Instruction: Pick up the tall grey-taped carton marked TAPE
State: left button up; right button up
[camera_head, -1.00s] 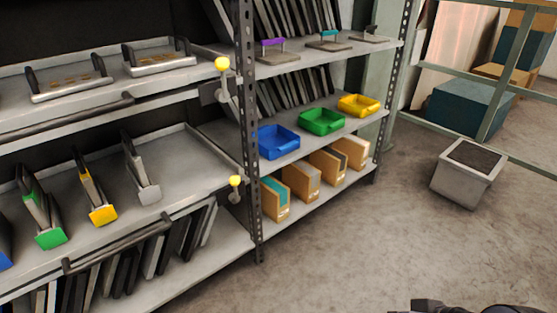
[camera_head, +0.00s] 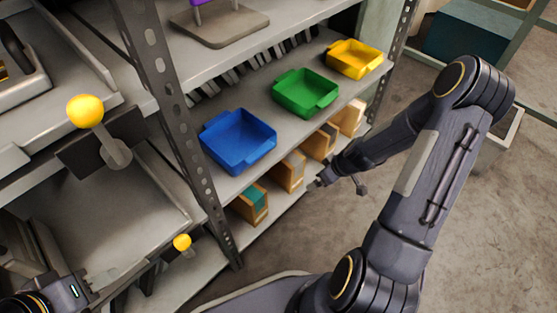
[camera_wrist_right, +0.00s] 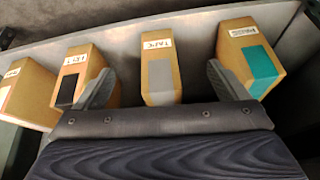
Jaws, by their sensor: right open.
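The carton with a grey strip and a label that seems to read TAPE (camera_wrist_right: 158,55) stands upright on the bottom shelf in the right wrist view. In the head view the grey-taped carton (camera_head: 291,171) is second from the near end of the row. My right gripper (camera_wrist_right: 162,78) is open, its fingers apart on either side of this carton's front. I cannot tell how deep they reach or whether they touch it. In the head view my right gripper (camera_head: 318,183) is small beside the row. My left gripper (camera_head: 92,286) is at the lower left, partly cut off.
A teal-taped carton (camera_wrist_right: 246,50) stands right of the grey-taped one; a black-taped carton (camera_wrist_right: 85,70) and a pale-taped carton (camera_wrist_right: 30,95) stand left. Blue (camera_head: 238,140), green (camera_head: 305,92) and yellow (camera_head: 354,58) bins sit on the shelf above. A perforated post (camera_head: 170,105) stands left.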

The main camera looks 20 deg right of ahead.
aim_at(299, 170)
notch_tip(299, 170, down, 6)
jog(key=s+d, duration=0.1)
jog(key=shift+n, duration=0.3)
jog(key=w+a, duration=0.1)
jog(key=w, duration=0.2)
jog(key=w+a, duration=0.1)
jog(key=w, duration=0.3)
jog(key=w+a, duration=0.2)
jog(key=w, duration=0.1)
jog(key=shift+w+f, duration=0.3)
jog(key=shift+b+x, duration=0.65)
jog(key=shift+x, duration=0.9)
jog(key=shift+d, duration=0.1)
jog(key=c, duration=1.4)
jog(key=shift+r, duration=0.1)
jog(key=shift+c, duration=0.5)
jog(key=shift+r, duration=0.1)
